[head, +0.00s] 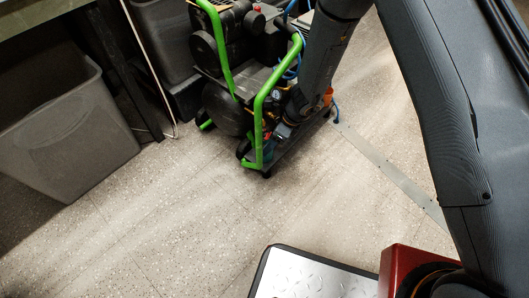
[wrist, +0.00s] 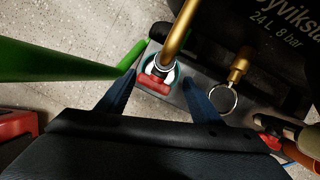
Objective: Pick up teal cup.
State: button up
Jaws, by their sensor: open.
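In the wrist view, a round teal-rimmed thing (wrist: 177,71), which looks like the teal cup, sits low between my fingers. A brass pipe and a red part cover much of it, so its full shape is hidden. My gripper (wrist: 159,78) is open, with one blue finger on each side of it, and nothing is clearly held. I cannot tell how far below the fingertips it is. In the head view my arm reaches down to the compressor's right side, and I cannot make out the cup there.
A black compressor (head: 228,108) with green handles (head: 258,125) stands close around my gripper. In the wrist view a green bar (wrist: 60,61) and a brass fitting with a ring (wrist: 222,98) are near. A grey bin (head: 70,140) stands left. Speckled floor (head: 170,215) is clear in front.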

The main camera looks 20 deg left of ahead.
jog(key=b+x, duration=0.2)
jog(key=x, duration=0.2)
jog(key=shift+f, duration=0.1)
jog(key=c, duration=0.9)
